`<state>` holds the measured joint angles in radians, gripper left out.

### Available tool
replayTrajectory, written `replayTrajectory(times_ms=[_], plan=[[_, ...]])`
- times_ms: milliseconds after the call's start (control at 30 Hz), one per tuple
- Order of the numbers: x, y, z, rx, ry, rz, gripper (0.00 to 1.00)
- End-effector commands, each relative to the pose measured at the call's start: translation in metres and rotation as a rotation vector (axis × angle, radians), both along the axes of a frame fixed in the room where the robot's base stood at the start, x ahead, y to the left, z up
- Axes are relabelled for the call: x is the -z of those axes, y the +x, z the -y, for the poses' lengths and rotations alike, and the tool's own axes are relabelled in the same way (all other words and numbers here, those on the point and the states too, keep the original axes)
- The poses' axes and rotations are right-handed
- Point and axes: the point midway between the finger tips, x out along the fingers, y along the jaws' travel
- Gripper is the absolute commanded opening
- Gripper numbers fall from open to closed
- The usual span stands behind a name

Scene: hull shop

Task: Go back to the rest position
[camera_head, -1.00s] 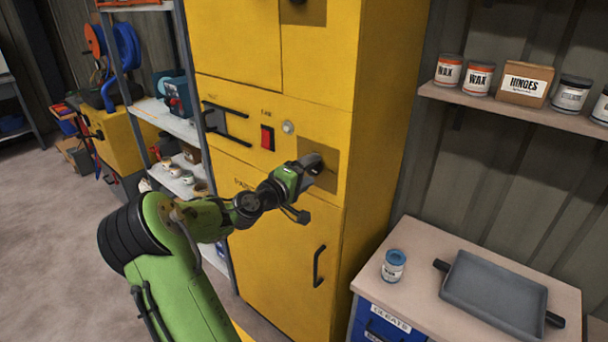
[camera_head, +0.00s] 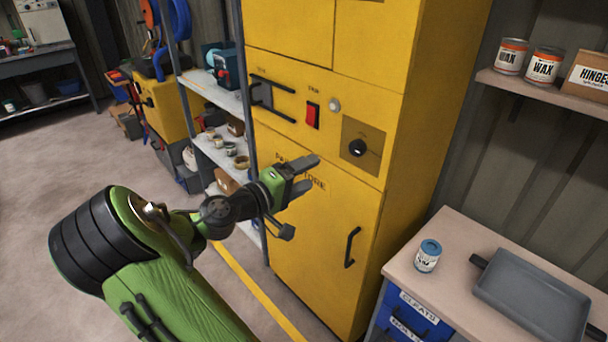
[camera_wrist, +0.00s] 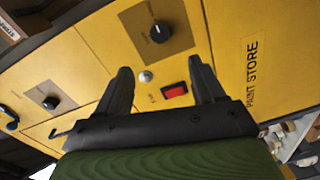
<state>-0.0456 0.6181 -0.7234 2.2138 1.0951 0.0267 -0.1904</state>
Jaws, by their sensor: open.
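My gripper (camera_head: 308,174) is open and empty in front of the yellow paint store cabinet (camera_head: 408,120), at the height of its lettering. It is apart from the black knob (camera_head: 358,148), which sits on a darker square plate to the upper right of the fingers. In the wrist view my two dark fingers (camera_wrist: 165,88) are spread, with nothing between them but the cabinet face behind. The knob (camera_wrist: 160,32), the red switch (camera_wrist: 174,91) and the PAINT STORE label (camera_wrist: 252,72) show there too.
A bench (camera_head: 452,228) at the right holds a blue-lidded can (camera_head: 428,256) and a grey tray (camera_head: 535,296). A wall shelf (camera_head: 540,98) with wax cans is above it. Open shelving (camera_head: 215,95) stands left of the cabinet. The floor (camera_head: 100,160) at the left is clear.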

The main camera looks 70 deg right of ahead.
Motion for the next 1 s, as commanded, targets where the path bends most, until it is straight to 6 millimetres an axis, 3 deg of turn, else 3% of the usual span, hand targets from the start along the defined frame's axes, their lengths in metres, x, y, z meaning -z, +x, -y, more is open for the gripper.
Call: replayTrajectory(times_ms=[433,567,667,700,767,900,1000], plan=[[0.002,0.000,0.000,-0.001,0.011,0.012,0.68],[0.032,0.002,-0.017,-0.017,0.193,0.189,0.68],[0.066,0.022,-0.059,-0.075,0.469,0.411,0.68],[0.074,0.033,-0.083,-0.114,0.583,0.485,0.68],[0.078,0.048,-0.123,-0.183,0.747,0.576,0.68],[0.059,0.064,-0.227,-0.410,1.085,0.680,0.68],[0.037,0.049,-0.298,-0.601,1.257,0.662,0.68]])
